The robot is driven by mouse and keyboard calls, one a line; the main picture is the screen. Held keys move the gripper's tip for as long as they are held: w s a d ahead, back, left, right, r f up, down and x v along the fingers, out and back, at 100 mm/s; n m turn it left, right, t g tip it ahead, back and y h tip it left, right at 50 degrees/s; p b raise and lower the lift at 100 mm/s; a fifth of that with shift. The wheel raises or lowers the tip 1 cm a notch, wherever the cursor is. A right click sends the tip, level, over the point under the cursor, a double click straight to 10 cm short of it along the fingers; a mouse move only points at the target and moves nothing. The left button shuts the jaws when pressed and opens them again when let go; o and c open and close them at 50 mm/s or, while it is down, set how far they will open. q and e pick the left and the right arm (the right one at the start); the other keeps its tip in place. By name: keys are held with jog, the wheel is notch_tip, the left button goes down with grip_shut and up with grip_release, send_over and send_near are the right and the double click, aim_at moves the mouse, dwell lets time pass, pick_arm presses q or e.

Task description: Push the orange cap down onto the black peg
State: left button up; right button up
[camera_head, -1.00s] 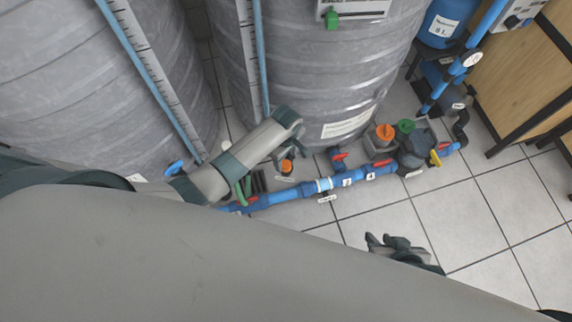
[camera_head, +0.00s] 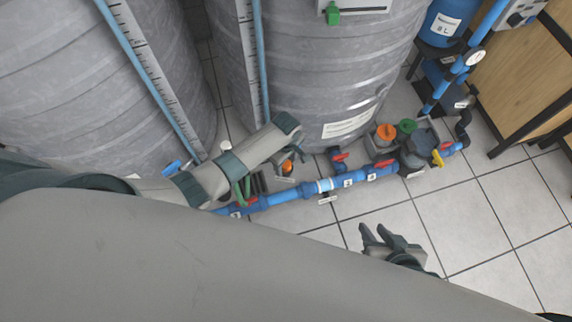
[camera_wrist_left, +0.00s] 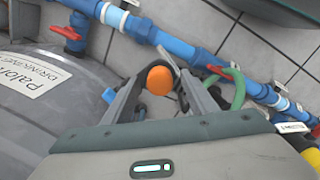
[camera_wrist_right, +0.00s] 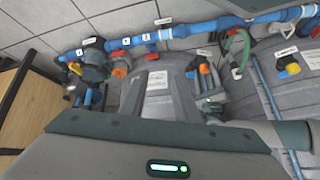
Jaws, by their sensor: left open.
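In the left wrist view the orange cap (camera_wrist_left: 160,81) lies between the two fingers of my left gripper (camera_wrist_left: 157,92). The fingers stand apart on either side of it; whether they touch it I cannot tell. The black peg is not visible; the cap and gripper hide that spot. My right gripper (camera_head: 388,239) hangs over the floor tiles at the lower middle, away from the cap.
A blue pipe (camera_head: 312,190) with red valve handles runs just in front of the cap. A green hose (camera_wrist_left: 238,88) loops beside my left gripper. Tiled floor (camera_head: 470,225) is open at right.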

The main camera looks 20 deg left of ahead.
aim_at(286, 164)
pick_arm(q)
jog(key=c, duration=1.1)
